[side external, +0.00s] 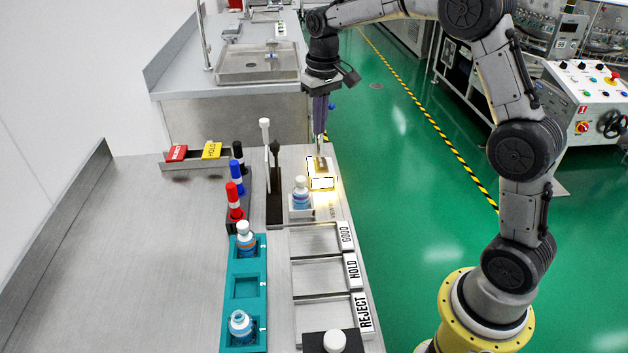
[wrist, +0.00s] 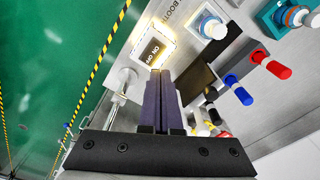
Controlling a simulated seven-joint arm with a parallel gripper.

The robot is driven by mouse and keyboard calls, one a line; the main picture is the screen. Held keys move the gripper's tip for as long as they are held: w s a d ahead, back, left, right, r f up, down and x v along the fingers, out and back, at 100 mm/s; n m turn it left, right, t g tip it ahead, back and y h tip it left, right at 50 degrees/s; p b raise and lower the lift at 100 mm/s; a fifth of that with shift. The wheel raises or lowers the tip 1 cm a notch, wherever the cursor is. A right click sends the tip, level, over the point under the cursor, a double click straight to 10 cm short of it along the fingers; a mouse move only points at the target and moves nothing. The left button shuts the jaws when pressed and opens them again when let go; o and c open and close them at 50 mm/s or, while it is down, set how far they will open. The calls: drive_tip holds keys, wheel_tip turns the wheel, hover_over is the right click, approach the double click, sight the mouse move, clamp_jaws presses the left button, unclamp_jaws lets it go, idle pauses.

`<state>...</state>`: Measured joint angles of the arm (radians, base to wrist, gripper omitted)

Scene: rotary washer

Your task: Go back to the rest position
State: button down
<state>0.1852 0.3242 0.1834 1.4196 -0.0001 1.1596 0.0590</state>
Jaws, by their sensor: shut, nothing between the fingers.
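My gripper (side external: 320,150) hangs pointing down at the right edge of the bench, its purple fingers shut and empty. In the wrist view the closed fingers (wrist: 160,78) point at the glowing switch (wrist: 152,52) with ON and OFF lettering. The lit switch (side external: 322,184) sits just below the fingertips in the side view; I cannot tell whether they touch it. A white bottle (side external: 300,195) stands upright in a small holder in front of the switch.
A teal rack (side external: 246,312) holds bottles in slots 1 and 3; slot 2 is empty. GOOD, HOLD and REJECT trays (side external: 318,261) lie beside it. Upright markers (side external: 236,183), a tall white-topped stand (side external: 266,140) and a tag rack (side external: 193,161) stand leftward. The bench's left is clear.

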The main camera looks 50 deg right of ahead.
drive_tip(key=s+a+r+n+t, duration=0.1)
drive_tip(key=s+a+r+t, duration=0.15)
drive_tip(key=s+r, duration=0.45)
drive_tip(key=s+a+r+n+t, duration=0.1)
drive_tip(key=s+a+r, duration=0.35)
drive_tip(key=s, duration=0.45)
drive_tip(key=s+f, duration=0.3)
drive_tip(key=s, duration=0.3)
drive_tip(key=s+a+f+t, duration=0.1)
drive_tip(key=s+f, duration=0.3)
drive_tip(key=s, duration=0.3)
drive_tip(key=shift+s+a+n, duration=0.3)
drive_tip(key=shift+n, duration=0.1)
drive_tip(key=shift+t, duration=0.25)
